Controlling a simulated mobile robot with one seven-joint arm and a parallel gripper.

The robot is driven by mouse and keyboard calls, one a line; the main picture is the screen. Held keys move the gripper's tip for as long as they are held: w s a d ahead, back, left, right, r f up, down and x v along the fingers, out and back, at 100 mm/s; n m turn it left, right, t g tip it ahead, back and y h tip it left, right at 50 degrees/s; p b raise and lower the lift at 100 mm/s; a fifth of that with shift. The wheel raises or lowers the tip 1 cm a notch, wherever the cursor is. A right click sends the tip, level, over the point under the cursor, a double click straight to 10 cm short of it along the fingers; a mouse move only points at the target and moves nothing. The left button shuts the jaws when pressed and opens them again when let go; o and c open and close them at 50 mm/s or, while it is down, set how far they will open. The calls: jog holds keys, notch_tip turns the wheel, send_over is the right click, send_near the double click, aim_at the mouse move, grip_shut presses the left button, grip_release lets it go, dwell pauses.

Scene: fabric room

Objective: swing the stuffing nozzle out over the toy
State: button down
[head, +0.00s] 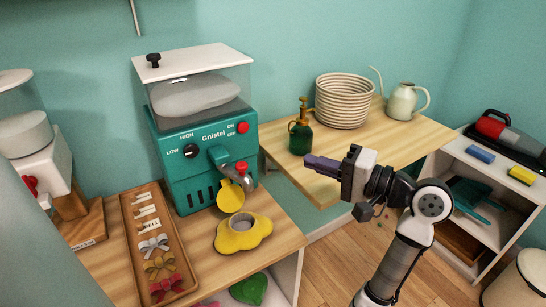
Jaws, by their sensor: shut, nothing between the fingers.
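The teal stuffing machine (200,160), lettered "Gnistel", stands on the left wooden counter. Its clear hopper (200,98) holds pale stuffing under a white lid. A yellow rounded piece (231,194) hangs just below the nozzle. My gripper (308,162) is shut and empty, right of the nozzle and apart from it.
A tray (132,222) of bows and small parts lies left of the machine. A white shelf (480,195) is at right.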

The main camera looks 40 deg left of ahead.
aim_at(234, 173)
jog(key=s+a+f+p, duration=0.1)
jog(key=s+a, duration=0.3)
jog(key=a, duration=0.6)
jog(key=shift+s+a+f+p, duration=0.15)
jog(key=shift+s+a+p, duration=0.1)
jog(key=shift+p, duration=0.55)
jog(key=shift+s+a, duration=0.15)
jog(key=shift+a, duration=0.05)
